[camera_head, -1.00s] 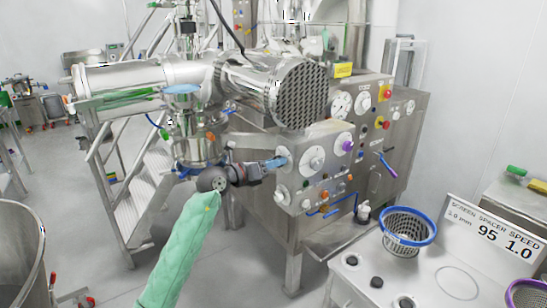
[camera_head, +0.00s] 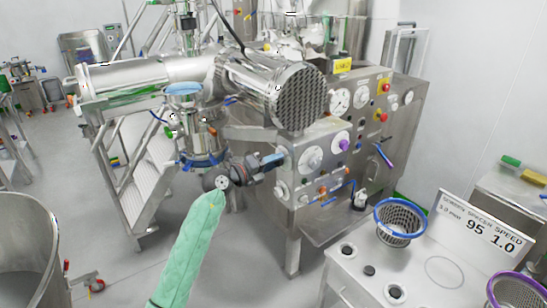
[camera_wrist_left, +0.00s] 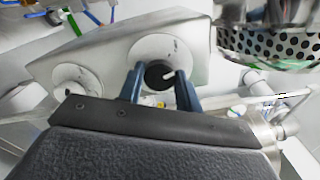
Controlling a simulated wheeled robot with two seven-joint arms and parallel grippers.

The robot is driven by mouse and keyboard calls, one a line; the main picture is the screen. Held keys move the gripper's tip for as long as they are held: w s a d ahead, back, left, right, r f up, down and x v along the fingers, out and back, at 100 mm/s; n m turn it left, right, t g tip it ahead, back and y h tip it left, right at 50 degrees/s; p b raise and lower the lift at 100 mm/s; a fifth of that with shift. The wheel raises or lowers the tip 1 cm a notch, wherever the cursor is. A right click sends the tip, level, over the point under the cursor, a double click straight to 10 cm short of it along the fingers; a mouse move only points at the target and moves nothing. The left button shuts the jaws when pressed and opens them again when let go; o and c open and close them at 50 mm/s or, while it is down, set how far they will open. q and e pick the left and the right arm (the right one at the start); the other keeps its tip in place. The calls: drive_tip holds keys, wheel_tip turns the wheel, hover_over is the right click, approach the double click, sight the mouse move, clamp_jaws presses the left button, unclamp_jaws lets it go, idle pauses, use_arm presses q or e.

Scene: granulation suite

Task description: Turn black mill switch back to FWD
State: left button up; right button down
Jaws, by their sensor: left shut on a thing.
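The black mill switch (camera_wrist_left: 158,75) is a round black knob with a white pointer mark on a white dial plate (camera_wrist_left: 160,45). In the left wrist view the blue fingers of my left gripper (camera_wrist_left: 159,88) stand on either side of the knob and are shut on it. The white mark points to the upper right. In the head view my left gripper (camera_head: 272,160) reaches the left edge of the steel control panel (camera_head: 325,172) and hides the knob. The dial lettering is too small to read. My right gripper is not in view.
A second white dial (camera_wrist_left: 76,78) sits left of the switch in the wrist view. A perforated steel cylinder (camera_wrist_left: 272,42) is close on the right. In the head view, a blue-rimmed basket (camera_head: 400,222) and a speed sign (camera_head: 483,228) stand on the white bench.

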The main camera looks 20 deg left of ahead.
use_arm(q)
drive_tip(key=shift+n+p, duration=0.55)
drive_tip(key=shift+n, duration=1.85)
drive_tip(key=shift+a+n, duration=0.1)
drive_tip(key=shift+n, duration=0.2)
drive_tip(key=o, duration=1)
